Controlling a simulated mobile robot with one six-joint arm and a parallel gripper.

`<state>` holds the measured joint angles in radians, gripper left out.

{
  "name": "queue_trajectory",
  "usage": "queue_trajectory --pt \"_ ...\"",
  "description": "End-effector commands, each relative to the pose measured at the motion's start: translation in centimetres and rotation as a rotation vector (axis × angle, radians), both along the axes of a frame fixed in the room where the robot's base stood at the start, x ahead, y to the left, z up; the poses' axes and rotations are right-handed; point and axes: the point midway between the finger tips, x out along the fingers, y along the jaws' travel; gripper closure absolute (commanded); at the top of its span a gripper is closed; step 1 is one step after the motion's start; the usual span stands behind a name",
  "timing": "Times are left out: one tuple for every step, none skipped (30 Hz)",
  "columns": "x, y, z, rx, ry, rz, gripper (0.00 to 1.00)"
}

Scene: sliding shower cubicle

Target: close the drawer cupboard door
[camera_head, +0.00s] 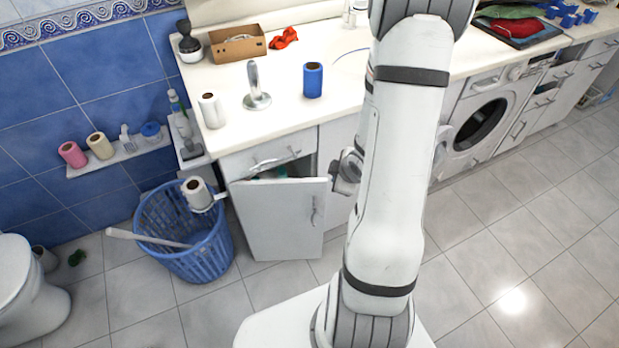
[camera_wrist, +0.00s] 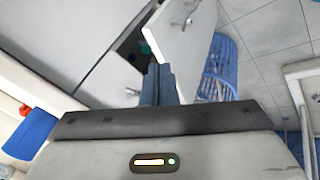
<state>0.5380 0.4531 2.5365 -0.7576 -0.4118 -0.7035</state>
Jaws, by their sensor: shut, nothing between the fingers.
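The drawer cupboard (camera_head: 262,158) stands below the counter's left end, with a drawer front above its door. Its white door (camera_head: 275,215) stands ajar, and a dark gap with some contents shows at the top. The door's handle (camera_head: 314,212) is near its right edge. In the wrist view the door (camera_wrist: 182,35) angles out from the cupboard front, beside the dark opening. My gripper (camera_wrist: 159,70) is shut and empty, its fingertips close to the door's edge; I cannot tell whether they touch. In the head view my gripper (camera_head: 342,178) is just right of the door, partly hidden by my arm.
A blue laundry basket (camera_head: 190,250) with a stick stands left of the door, a paper roll on a holder (camera_head: 198,195) above it. A toilet (camera_head: 25,295) is at far left. A washing machine (camera_head: 485,125) is at right. Tiled floor before the door is clear.

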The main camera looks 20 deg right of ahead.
Motion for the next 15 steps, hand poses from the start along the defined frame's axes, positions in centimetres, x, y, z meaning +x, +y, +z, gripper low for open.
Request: queue_trajectory --pt "-0.5 0.1 -2.1 0.021 -0.008 0.035 1.0" --pt "-0.7 0.3 -2.8 0.031 -0.02 0.059 1.0" --pt "-0.8 0.5 -3.7 0.044 -0.035 0.089 1.0" --pt "-1.0 0.7 -4.2 0.052 -0.046 0.106 1.0" --pt "-1.1 0.9 -4.6 0.06 -0.057 0.122 1.0" --pt "-1.2 1.1 -5.1 0.069 -0.069 0.139 1.0" --pt "-1.3 1.2 -5.3 0.075 -0.078 0.149 1.0" --pt "-1.4 1.3 -5.6 0.079 -0.084 0.157 1.0" --pt "-1.4 1.4 -5.7 0.084 -0.091 0.166 1.0" --pt "-1.4 1.5 -5.9 0.086 -0.096 0.17 1.0" --pt "-1.4 1.5 -6.0 0.088 -0.098 0.175 1.0" --pt "-1.4 1.6 -6.1 0.089 -0.101 0.178 1.0" --pt "-1.3 1.6 -6.2 0.09 -0.102 0.179 1.0" --pt "-1.3 1.6 -6.3 0.09 -0.104 0.179 1.0" --pt "-1.2 1.6 -6.4 0.091 -0.104 0.18 1.0"
